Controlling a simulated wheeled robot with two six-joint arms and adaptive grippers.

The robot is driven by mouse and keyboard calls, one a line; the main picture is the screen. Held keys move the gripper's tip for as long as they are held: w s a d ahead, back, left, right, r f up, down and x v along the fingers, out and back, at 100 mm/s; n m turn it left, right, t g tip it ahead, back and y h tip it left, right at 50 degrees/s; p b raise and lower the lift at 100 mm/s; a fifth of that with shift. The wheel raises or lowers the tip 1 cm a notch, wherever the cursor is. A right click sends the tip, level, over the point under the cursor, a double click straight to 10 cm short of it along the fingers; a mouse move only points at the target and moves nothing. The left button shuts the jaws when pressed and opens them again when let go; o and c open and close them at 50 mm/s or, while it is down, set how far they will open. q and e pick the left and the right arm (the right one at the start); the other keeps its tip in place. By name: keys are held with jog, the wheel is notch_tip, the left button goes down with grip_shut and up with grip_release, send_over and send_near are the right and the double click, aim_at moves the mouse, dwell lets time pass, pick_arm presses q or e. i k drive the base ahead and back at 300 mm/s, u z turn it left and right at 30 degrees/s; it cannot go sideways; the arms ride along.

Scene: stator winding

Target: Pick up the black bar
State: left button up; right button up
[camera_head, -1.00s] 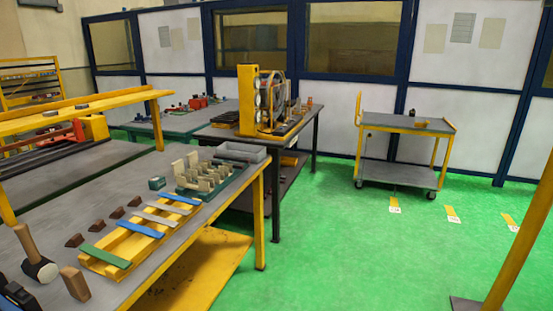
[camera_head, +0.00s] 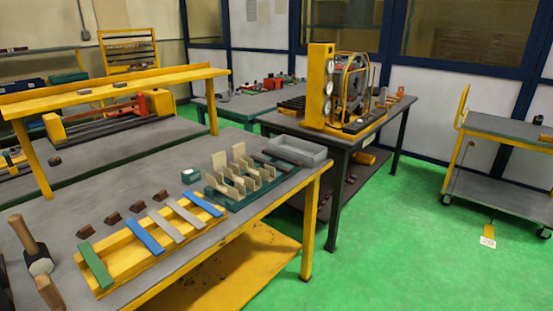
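A dark, narrow bar (camera_head: 273,162) lies at the back right of the green slotted holder (camera_head: 232,197), beside the grey tray. It is small in the view, and I cannot tell for certain that it is the black bar. A yellow rack (camera_head: 128,258) in front holds green, blue and grey flat strips, none of them black. Neither of my grippers is in view.
The workbench (camera_head: 70,213) carries a mallet (camera_head: 34,252), several brown blocks (camera_head: 138,207) and a grey tray (camera_head: 297,150). A yellow overhead shelf (camera_head: 120,88) stands behind it. A table with a yellow machine (camera_head: 319,85) is beyond.

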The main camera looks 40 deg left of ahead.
aim_at(285, 171)
jog(key=u, duration=0.55)
jog(key=i, duration=0.9)
jog(key=u, duration=0.7)
